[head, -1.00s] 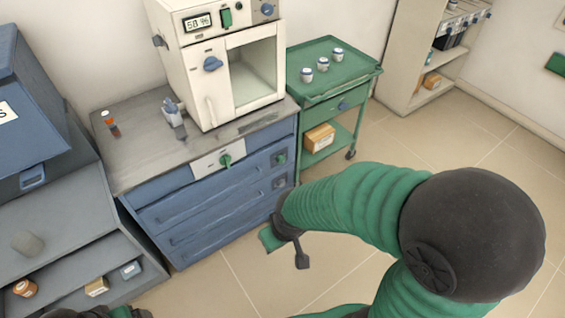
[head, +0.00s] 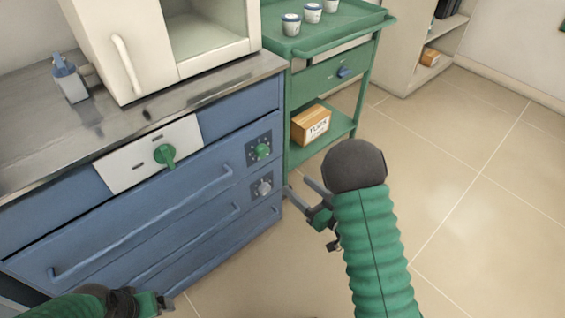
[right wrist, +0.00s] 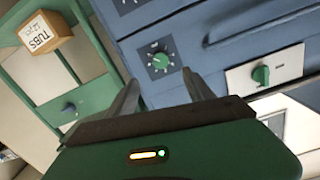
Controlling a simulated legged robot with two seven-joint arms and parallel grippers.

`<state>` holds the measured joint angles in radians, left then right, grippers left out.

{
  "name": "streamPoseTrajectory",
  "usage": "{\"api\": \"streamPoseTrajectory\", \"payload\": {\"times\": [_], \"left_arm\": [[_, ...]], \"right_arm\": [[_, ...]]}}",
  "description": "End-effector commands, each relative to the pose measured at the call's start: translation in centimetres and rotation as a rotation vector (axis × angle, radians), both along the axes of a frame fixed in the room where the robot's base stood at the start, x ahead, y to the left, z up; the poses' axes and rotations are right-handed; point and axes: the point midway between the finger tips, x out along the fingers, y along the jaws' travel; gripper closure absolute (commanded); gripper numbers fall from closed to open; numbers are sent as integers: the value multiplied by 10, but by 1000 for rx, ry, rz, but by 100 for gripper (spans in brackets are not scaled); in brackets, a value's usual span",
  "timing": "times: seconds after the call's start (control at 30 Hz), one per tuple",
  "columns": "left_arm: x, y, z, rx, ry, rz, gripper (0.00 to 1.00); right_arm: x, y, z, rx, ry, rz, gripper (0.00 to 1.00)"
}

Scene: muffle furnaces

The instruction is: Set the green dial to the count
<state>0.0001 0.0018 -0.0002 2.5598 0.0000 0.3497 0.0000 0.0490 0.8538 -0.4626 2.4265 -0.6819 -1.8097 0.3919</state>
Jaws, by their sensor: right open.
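A green dial (head: 262,151) with tick marks around it sits on a dark square plate at the right end of the blue cabinet's front. In the right wrist view the dial (right wrist: 160,60) shows just beyond the fingertips, between them, apart from them. A green knob (head: 165,155) sits on a white panel to its left. Three white tubs (head: 291,25) stand on the green cart's top. My right gripper (head: 303,188) is open and empty, low and right of the dial. My left gripper (head: 163,302) is at the bottom edge; its fingers are unclear.
A grey dial (head: 263,188) is below the green one. Drawer handles (head: 150,225) stick out from the blue cabinet. The green cart (head: 322,85) stands close on the right, with a box (head: 311,124) on its shelf. The floor (head: 470,210) at right is clear.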

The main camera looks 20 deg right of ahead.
Motion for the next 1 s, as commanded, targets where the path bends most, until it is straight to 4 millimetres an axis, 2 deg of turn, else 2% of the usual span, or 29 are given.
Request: {"api": "streamPoseTrajectory", "payload": {"times": [0.03, 0.13, 0.23, 0.7, 0.83, 1.0], "left_arm": [[0, 0, -13, 0, -1, 0, 16], [0, 0, -13, 0, -2, 0, 16], [0, 0, -15, 0, -2, 0, 16], [-1, 0, -62, 0, -1, 0, 16], [-1, 0, -71, 0, -1, 0, 16], [-1, 0, -74, 0, -1, 0, 16]], "right_arm": [[-4, 0, -11, 15, -17, 13, 39], [-4, 2, -6, 32, -38, 27, 39], [7, 7, -5, 30, -41, 31, 39], [119, 47, -10, 29, -40, 30, 39], [141, 54, -9, 31, -39, 27, 39], [153, 59, -6, 31, -37, 26, 39]]}}
